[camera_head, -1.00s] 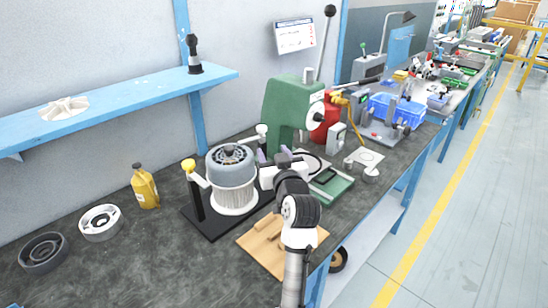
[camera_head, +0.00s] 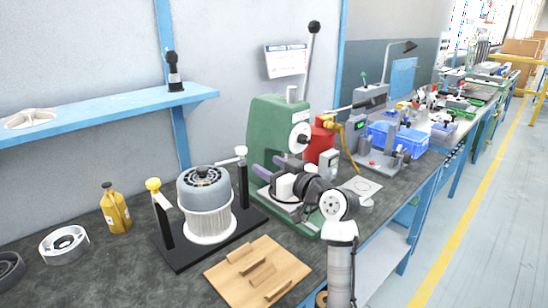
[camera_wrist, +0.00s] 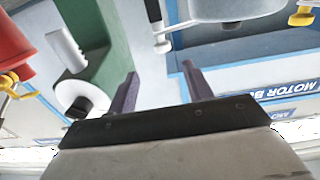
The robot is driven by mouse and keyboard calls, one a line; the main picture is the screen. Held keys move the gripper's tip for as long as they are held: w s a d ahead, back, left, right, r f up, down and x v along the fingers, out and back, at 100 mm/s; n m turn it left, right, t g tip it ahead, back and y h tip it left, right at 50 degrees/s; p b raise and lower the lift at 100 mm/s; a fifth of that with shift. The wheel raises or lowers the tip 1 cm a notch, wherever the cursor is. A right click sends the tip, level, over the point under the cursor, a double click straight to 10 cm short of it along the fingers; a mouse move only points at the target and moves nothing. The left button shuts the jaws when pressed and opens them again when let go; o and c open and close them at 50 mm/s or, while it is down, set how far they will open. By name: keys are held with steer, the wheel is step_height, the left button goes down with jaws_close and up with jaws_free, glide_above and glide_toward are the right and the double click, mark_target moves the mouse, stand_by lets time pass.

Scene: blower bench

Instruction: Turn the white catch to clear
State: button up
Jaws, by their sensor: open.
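The white catch (camera_head: 240,151) sits on top of the black post at the right of the blower fixture. Its pale arm points left toward the rim of the grey blower motor (camera_head: 205,197); whether it touches is unclear. My gripper (camera_head: 266,167) is open and empty, to the right of that post, with its purple fingers pointing left toward it. In the wrist view my gripper's fingers (camera_wrist: 160,78) are spread with nothing between them. The white catch (camera_wrist: 162,46) shows just beyond the fingertips there, its arm running right to the motor (camera_wrist: 225,8).
A yellow catch (camera_head: 153,184) tops the left post. The green press (camera_head: 272,135) stands close behind my gripper, with a red can (camera_head: 320,142) to its right. A wooden board (camera_head: 257,270) lies in front, and a yellow bottle (camera_head: 115,208) stands left.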

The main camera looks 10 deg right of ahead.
mark_target(238, 149)
steer(key=p+x, duration=0.4)
steer(key=x, duration=1)
steer(key=shift+s+a, duration=0.15)
jaws_close()
